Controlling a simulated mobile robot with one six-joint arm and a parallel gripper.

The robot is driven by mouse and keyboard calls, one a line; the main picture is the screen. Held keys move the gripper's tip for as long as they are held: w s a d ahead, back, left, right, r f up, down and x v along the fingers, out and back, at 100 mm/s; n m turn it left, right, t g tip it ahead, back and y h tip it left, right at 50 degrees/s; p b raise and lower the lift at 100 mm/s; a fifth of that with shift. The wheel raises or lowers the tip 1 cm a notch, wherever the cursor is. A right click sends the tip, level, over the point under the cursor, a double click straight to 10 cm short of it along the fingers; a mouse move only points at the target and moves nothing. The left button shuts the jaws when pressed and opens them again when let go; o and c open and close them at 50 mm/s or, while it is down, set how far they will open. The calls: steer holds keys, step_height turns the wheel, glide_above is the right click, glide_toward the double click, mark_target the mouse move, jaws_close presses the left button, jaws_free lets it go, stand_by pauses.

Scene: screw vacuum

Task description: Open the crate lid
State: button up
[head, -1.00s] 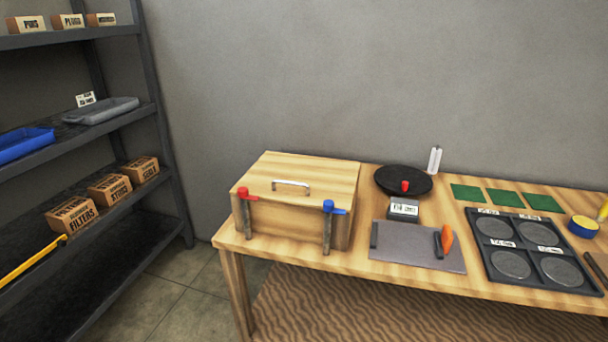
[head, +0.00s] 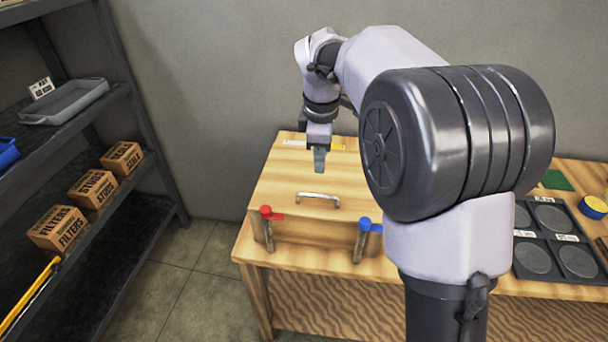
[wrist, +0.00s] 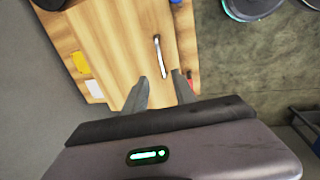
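The wooden crate lid (head: 285,175) is shut on the crate, with a metal bar handle (head: 318,197) near its front edge. A latch with a red top (head: 268,213) and one with a blue top (head: 366,225) stand at the crate's front. My gripper (head: 319,160) is above the lid, behind the handle and apart from it. In the wrist view my gripper (wrist: 162,90) has its two fingers spread with nothing between them. The handle (wrist: 160,55) lies beyond the fingertips there. My arm hides the right part of the lid in the head view.
A shelf rack with boxes (head: 92,189) and a grey tray (head: 65,101) stands at the left. The workbench (head: 590,177) carries a dark tray with round wells (head: 535,255) and a blue-yellow roll (head: 593,207) at the right. My arm covers the bench middle.

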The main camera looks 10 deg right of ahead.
mark_target(319, 195)
steer(key=w+f+b, duration=0.1)
steer(key=f, duration=0.3)
steer(key=w+f+b, duration=0.1)
steer(key=f+b, duration=0.1)
steer(key=f, duration=0.3)
steer(key=f+b, duration=0.2)
steer(key=f, duration=0.3)
steer(key=shift+w+d, duration=0.4)
steer(key=shift+r, duration=0.1)
jaws_close()
